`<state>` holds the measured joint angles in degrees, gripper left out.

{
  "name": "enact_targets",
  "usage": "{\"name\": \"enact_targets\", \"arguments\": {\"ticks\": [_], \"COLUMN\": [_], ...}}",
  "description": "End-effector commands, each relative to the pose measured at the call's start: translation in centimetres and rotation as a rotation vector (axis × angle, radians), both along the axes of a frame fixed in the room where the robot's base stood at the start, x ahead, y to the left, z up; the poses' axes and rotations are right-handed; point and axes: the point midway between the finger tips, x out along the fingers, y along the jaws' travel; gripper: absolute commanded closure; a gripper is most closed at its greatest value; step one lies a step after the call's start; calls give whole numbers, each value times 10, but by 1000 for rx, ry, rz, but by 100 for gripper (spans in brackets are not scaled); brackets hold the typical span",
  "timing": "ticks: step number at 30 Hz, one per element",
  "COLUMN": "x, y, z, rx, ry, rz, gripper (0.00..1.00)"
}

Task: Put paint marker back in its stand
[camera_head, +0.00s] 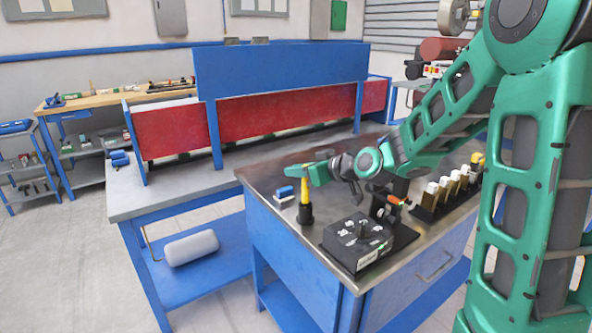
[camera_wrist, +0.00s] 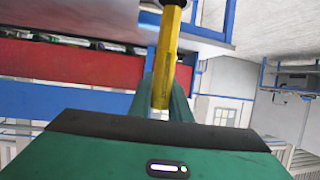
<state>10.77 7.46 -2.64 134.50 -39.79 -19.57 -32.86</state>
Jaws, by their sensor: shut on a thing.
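The yellow paint marker (camera_head: 304,190) is upright at the left corner of the steel-topped workbench. My gripper (camera_head: 305,171) is shut on its upper part.
A black box device (camera_head: 357,243) stands to the right of the stand. A blue-and-white item (camera_head: 285,193) lies just left of it. A black rack (camera_head: 428,212) with several white-topped items is farther right. The bench's front edge (camera_head: 300,240) is close to the stand.

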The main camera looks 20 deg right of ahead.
Motion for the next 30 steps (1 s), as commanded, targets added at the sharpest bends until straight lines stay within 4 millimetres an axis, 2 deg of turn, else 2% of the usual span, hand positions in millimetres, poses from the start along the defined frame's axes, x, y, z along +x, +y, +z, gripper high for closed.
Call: {"name": "enact_targets", "arguments": {"ticks": [30], "x": [0], "y": [0], "z": [-26], "rx": [1], "ry": [1], "rz": [1], "gripper": [100]}}
